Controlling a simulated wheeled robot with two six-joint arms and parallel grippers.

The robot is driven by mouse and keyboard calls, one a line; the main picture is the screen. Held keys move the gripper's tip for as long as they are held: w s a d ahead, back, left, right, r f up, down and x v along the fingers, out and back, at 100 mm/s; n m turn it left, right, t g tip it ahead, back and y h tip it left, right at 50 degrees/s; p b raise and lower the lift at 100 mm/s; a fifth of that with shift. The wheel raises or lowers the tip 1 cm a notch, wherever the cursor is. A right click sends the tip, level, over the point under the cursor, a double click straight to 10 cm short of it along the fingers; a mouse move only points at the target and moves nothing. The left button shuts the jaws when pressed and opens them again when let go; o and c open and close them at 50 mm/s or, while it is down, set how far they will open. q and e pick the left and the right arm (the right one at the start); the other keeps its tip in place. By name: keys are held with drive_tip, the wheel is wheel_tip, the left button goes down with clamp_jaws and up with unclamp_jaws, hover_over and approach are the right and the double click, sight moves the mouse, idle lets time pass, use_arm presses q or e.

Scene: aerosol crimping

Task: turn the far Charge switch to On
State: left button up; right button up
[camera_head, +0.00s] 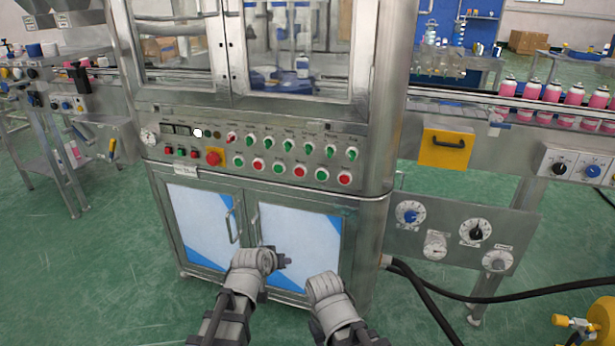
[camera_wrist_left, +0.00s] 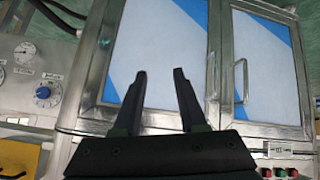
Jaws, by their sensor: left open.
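The control panel (camera_head: 300,155) of the steel machine carries an upper row of small switches. The leftmost one (camera_head: 231,138) looks red, and the others, such as the rightmost switch (camera_head: 352,154), are green. Their labels are too small to read, so I cannot tell which is the far Charge switch or how it is set. My left gripper (camera_head: 284,261) is below the panel, in front of the cabinet doors. In the left wrist view its two fingers (camera_wrist_left: 159,73) are apart and empty. My right forearm shows low in the head view, but its fingers are hidden.
A red emergency button (camera_head: 214,158) and a lower row of green and red buttons (camera_head: 279,168) sit under the switches. The cabinet doors (camera_head: 300,238) have protruding handles (camera_head: 233,227). A side panel with dials (camera_head: 476,231) and a pink-can conveyor (camera_head: 552,93) are at right.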

use_arm(q)
drive_tip(key=w+d+r+n+t+h, duration=0.1)
drive_tip(key=w+d+r+t, duration=0.2)
drive_tip(key=w+r, duration=0.15)
drive_tip(key=w+d+r+t+h, duration=0.1)
drive_tip(key=w+d+r+t, duration=0.25)
drive_tip(key=r, duration=0.25)
drive_tip(key=n+t+y, duration=0.2)
drive_tip(key=n+t, duration=0.2)
drive_tip(key=t, duration=0.3)
approach(307, 153)
drive_tip(key=w, duration=0.1)
drive_tip(key=shift+g, duration=0.25)
drive_tip(key=shift+r+p+x, duration=0.2)
drive_tip(key=shift+p+x, duration=0.45)
drive_tip(key=shift+x, duration=1.4)
drive_tip(key=shift+r+p+x, duration=0.2)
drive_tip(key=shift+p+x, duration=0.45)
drive_tip(key=shift+x, duration=1.4)
drive_tip(key=shift+s, duration=0.1)
clamp_jaws()
